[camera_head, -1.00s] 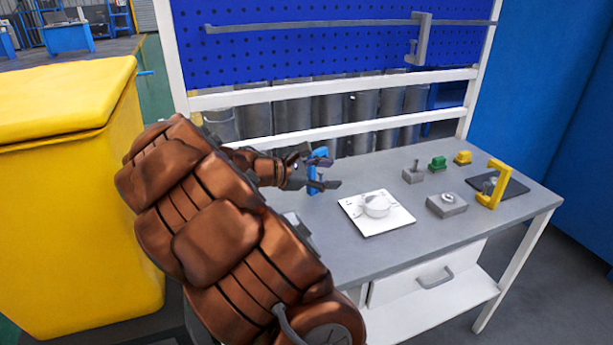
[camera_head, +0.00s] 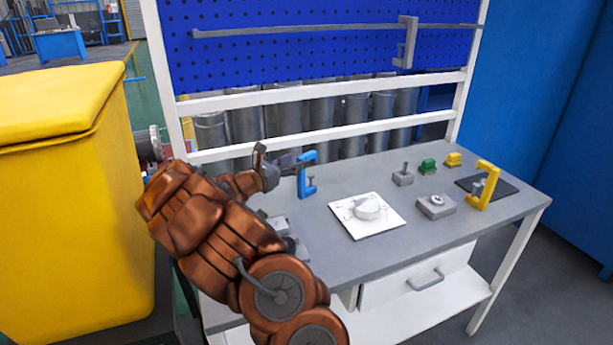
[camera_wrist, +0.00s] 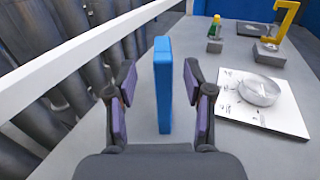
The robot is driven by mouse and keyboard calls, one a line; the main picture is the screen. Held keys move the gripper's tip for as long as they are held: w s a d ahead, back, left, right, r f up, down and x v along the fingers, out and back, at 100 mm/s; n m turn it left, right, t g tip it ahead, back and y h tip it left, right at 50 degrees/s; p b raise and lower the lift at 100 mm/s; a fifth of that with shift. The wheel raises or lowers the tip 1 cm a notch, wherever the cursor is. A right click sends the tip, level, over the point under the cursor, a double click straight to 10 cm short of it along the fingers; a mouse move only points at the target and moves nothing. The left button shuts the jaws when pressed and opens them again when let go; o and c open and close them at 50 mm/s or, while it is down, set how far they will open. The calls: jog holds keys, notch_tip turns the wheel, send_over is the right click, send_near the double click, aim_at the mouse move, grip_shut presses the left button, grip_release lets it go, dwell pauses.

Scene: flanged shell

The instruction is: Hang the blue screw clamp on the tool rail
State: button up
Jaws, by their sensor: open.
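The blue screw clamp (camera_head: 306,176) stands upright on the left part of the workbench, near its back edge. In the wrist view the clamp (camera_wrist: 163,85) shows as a narrow upright blue bar. My gripper (camera_wrist: 162,95) is open, with one finger on each side of the bar and a visible gap on both sides. In the head view my gripper (camera_head: 278,164) is just left of the clamp and partly hidden by the arm. The tool rail (camera_head: 300,31) runs across the blue pegboard above the bench. A grey clamp (camera_head: 406,45) hangs on its right part.
A white plate with a round part (camera_head: 366,212) lies right of the blue clamp. Grey blocks (camera_head: 436,206), a green part (camera_head: 428,166) and a yellow clamp (camera_head: 485,186) stand farther right. A white frame bar (camera_head: 300,92) crosses behind the bench. A yellow bin (camera_head: 60,200) stands left.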

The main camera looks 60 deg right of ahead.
aim_at(305, 155)
jog(key=shift+s+d+p, duration=0.25)
jog(key=shift+d, duration=0.6)
jog(key=shift+s+d+p, duration=0.2)
jog(key=shift+s+d, duration=0.1)
jog(key=shift+d, duration=0.5)
jog(key=shift+s+d+p, duration=0.25)
jog(key=shift+d, duration=0.6)
jog(key=shift+c, duration=0.2)
grip_shut()
